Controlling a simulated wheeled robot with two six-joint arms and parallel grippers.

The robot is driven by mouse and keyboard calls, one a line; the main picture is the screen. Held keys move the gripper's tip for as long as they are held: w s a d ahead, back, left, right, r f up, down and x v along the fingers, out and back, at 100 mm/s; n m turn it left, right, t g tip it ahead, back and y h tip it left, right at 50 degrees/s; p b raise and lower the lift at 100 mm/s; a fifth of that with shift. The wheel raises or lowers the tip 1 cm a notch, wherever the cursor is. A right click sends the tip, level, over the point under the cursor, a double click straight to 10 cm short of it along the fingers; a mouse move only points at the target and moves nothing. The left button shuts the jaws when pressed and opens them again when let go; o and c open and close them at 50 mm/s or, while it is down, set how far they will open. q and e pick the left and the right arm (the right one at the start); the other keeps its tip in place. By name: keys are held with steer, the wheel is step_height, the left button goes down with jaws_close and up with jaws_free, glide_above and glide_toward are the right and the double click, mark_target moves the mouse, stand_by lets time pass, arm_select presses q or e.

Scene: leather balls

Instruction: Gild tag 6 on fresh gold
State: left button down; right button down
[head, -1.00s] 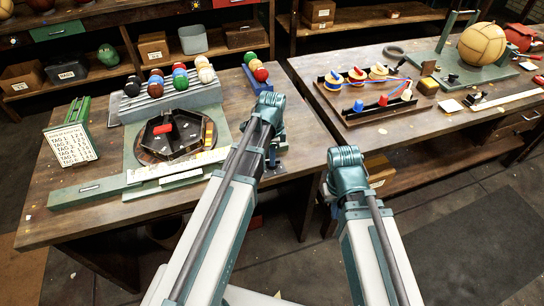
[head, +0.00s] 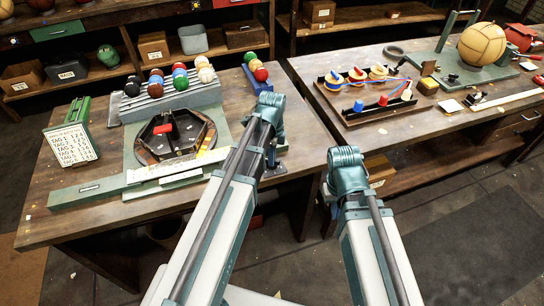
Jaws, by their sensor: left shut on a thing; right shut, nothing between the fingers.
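A tag card (head: 72,145) with rows of tag numbers leans on a green stand at the left; its lower rows are too small to read surely. A dark eight-sided tray (head: 200,146) with a red block (head: 163,128) sits on the green bench plate. A pale marked strip (head: 180,164) lies in front of it. My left gripper (head: 272,160) is beside the tray's right side, mostly hidden by its arm. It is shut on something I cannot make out. My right gripper (head: 328,196) is shut and empty over the gap between tables, largely hidden by its wrist.
Coloured balls (head: 180,80) stand on a ridged grey rack behind the tray, with more on a stand (head: 250,79) to its right. The right table holds a tray of spools (head: 357,75) and a large tan ball (head: 482,45) on a green press. A long green bar (head: 90,189) lies at the front left.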

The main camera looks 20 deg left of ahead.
arm_select(q)
steer(key=c, duration=0.8)
jaws_free()
steer(key=shift+c, duration=0.2)
steer(key=shift+r, duration=0.1)
step_height(320, 180, up, 14)
steer(key=p, duration=1.3)
steer(key=shift+f+p, duration=0.2)
steer(key=shift+p, duration=0.2)
steer(key=s+d+f+n+b, duration=0.2)
steer(key=s+d+n, duration=0.3)
steer(key=s+n, duration=0.1)
steer(key=s+d+f+n+y+b, duration=0.1)
steer(key=s+d+f+n+b, duration=0.2)
steer(key=s+d+n, duration=0.2)
steer(key=s+n, duration=0.2)
steer(key=s, duration=0.2)
steer(key=shift+d+n, duration=0.3)
steer(key=shift+d, duration=0.1)
